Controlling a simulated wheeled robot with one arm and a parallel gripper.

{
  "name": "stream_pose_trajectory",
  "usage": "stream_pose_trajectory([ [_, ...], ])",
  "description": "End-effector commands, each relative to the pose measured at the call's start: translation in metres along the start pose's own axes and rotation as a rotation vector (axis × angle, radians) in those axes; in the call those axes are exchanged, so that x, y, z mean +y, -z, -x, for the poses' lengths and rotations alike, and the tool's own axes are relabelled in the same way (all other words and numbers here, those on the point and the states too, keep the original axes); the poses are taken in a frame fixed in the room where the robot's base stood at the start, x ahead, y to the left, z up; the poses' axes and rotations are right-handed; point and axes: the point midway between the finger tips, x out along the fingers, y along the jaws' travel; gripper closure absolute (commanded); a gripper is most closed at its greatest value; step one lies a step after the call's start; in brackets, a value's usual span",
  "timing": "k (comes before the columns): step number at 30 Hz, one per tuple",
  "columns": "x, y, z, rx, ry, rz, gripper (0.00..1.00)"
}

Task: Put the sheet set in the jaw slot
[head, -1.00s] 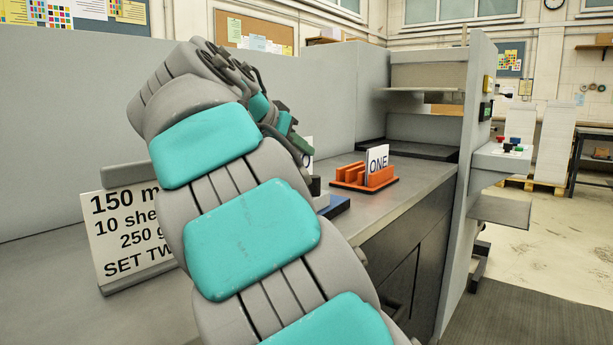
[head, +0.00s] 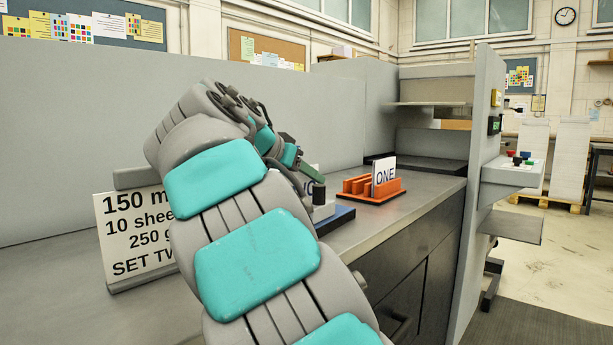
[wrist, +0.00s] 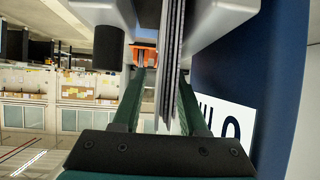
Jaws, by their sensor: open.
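The sheet set (wrist: 172,60) shows edge-on in the wrist view as thin dark and pale layers. It stands upright between two grey blocks, the left jaw (wrist: 105,12) and the right jaw (wrist: 222,12). My gripper (wrist: 165,78) is open, with one green finger on each side of the sheets. I see a gap at the left finger; contact at the right finger is unclear. In the head view my gripper (head: 312,172) is beside the jaw fixture, which has a black knob (head: 319,193) and a blue base (head: 336,219). The slot's bottom is hidden.
An orange rack (head: 358,197) holding a card marked ONE (head: 384,176) stands behind the fixture. A sign (head: 135,235) reading SET TW stands at left. A white card (wrist: 222,122) with a dark letter shows beside my right finger. A grey upright panel (head: 478,150) bounds the right.

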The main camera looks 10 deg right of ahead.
Motion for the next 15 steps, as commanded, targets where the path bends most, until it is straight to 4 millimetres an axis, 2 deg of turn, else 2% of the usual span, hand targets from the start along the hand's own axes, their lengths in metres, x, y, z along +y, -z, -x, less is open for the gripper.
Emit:
stream_pose_trajectory([
  [8, 0.0, 0.004, 0.003, 0.0, 0.0, 0.0, 0.58],
  [15, -0.001, 0.002, 0.038, 0.002, 0.002, 0.0, 0.58],
])
